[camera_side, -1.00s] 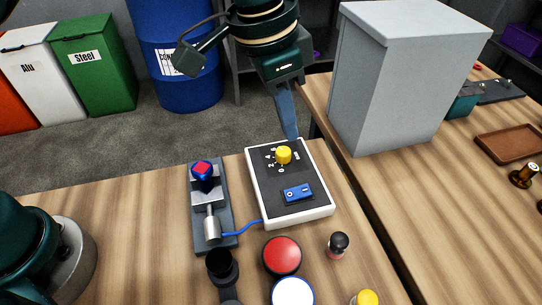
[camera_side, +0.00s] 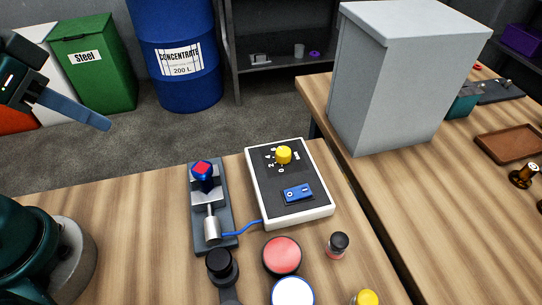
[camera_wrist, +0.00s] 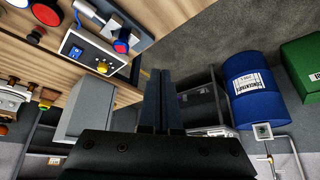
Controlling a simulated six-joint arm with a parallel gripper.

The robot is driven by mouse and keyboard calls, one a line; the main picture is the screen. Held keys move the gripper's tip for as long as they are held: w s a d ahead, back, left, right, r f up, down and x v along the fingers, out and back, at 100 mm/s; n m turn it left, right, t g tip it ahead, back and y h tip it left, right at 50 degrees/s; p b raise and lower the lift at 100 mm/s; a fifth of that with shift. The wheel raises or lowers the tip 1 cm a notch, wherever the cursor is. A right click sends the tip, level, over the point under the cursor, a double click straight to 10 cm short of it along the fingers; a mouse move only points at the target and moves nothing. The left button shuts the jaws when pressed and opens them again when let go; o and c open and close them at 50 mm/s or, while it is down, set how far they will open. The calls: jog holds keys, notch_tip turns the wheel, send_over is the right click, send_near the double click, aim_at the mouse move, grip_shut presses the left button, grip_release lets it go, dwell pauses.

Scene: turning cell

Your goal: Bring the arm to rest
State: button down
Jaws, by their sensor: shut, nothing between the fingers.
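My gripper (camera_side: 104,122) is at the upper left of the side view, in the air beyond the table's back left edge, clear of everything on it. Its fingers are shut with nothing between them; they also show together in the wrist view (camera_wrist: 166,75). The white control box (camera_side: 325,212) with a yellow knob (camera_side: 284,155) and a blue rocker switch (camera_side: 298,193) lies on the wooden table (camera_side: 130,210). A small fixture (camera_side: 226,217) left of the box holds a blue part with a red top (camera_side: 203,172).
A red button (camera_side: 282,255), a white button (camera_side: 293,292) and a black-topped part (camera_side: 338,243) stand at the front. A grey cabinet (camera_side: 395,95) stands on the right table. A blue drum (camera_side: 176,85) and a green bin (camera_side: 95,75) stand behind on the floor.

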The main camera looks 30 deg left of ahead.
jog(key=shift+s+f, duration=0.2)
jog(key=shift+f, duration=0.3)
jog(key=shift+s+f, duration=0.2)
jog(key=shift+f, duration=0.25)
dwell(2.4)
